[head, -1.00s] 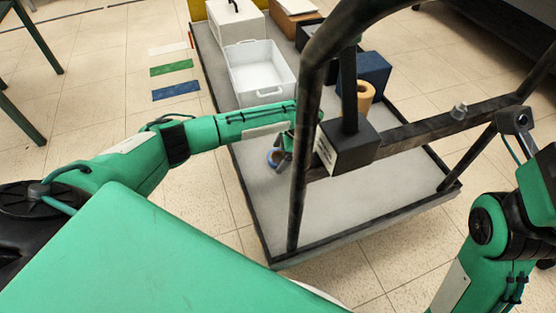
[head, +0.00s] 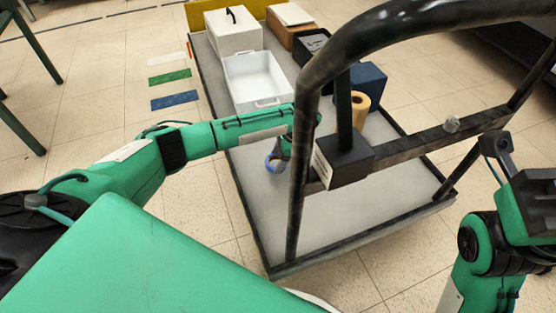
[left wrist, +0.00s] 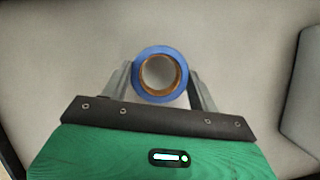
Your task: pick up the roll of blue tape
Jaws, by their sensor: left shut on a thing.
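The roll of blue tape (left wrist: 160,96) is a blue ring with a brown core. In the left wrist view it sits between the two fingers of my left gripper (left wrist: 160,92), which is shut on it. In the head view the blue tape (head: 271,162) shows low over the grey cart bed (head: 300,215), partly hidden by my left gripper (head: 282,152). I cannot tell whether the tape touches the bed. My right arm is at the right edge of the head view, and its fingers do not show.
The cart's dark handle frame (head: 296,190) with a dark box (head: 343,160) stands right beside my left gripper. A white bin (head: 256,82), a white case (head: 233,34), a yellow-orange roll (head: 359,104) and a blue box (head: 369,80) are farther back. The near bed is clear.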

